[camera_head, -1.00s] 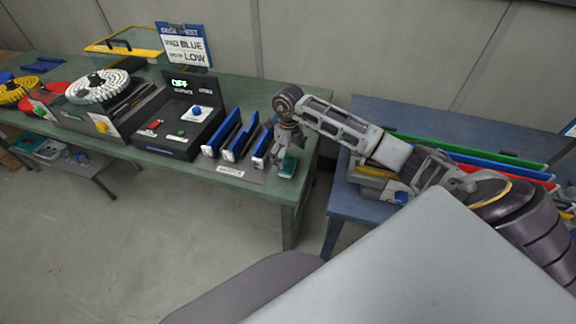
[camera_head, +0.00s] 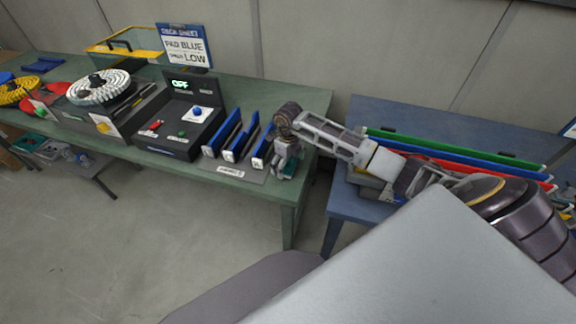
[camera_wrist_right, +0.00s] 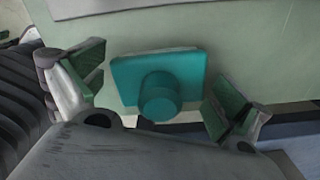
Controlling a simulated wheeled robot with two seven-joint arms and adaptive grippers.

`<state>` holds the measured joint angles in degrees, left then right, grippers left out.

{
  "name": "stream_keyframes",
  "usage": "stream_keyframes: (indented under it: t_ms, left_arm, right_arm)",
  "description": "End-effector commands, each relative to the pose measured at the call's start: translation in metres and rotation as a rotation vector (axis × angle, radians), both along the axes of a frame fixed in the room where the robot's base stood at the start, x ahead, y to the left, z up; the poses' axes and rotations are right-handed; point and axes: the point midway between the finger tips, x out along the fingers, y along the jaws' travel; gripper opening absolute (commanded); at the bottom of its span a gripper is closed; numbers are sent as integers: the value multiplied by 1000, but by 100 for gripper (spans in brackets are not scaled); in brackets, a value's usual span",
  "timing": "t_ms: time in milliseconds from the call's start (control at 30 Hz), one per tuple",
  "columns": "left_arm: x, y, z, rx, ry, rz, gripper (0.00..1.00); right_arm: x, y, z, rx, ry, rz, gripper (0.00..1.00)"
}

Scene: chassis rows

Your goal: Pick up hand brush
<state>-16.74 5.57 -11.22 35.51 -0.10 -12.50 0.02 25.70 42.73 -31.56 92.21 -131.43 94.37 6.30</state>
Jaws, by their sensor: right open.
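The hand brush (camera_wrist_right: 160,82) shows in the right wrist view as a teal block with a round teal knob facing the camera. It is on the green table (camera_head: 292,100) close to its edge. My right gripper (camera_wrist_right: 157,88) is open, with one finger on each side of the brush and gaps between the pads and the brush. In the head view my right gripper (camera_head: 287,155) hangs at the green table's right front corner and mostly hides the brush. My left gripper is not in view.
A rack of blue-edged plates (camera_head: 232,142) stands just left of my right gripper. Further left are a black control box (camera_head: 185,125) and a white coiled disc (camera_head: 98,87). A blue table (camera_head: 340,205) with green, blue and red panels is on the right, past a gap.

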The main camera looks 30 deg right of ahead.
Motion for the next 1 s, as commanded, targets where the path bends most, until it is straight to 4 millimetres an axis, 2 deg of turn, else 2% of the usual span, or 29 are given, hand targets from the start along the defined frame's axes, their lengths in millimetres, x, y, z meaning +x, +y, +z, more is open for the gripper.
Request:
stream_keyframes:
  t_ms: [533, 800, 1000]
  left_arm:
    - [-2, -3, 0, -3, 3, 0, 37]
    - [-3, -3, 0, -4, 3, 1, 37]
    - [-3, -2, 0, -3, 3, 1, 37]
  right_arm:
    - [0, 0, -4, 0, -1, 0, 100]
    - [0, 0, -4, 0, -1, 0, 65]
    - [0, 0, -3, 0, -1, 0, 65]
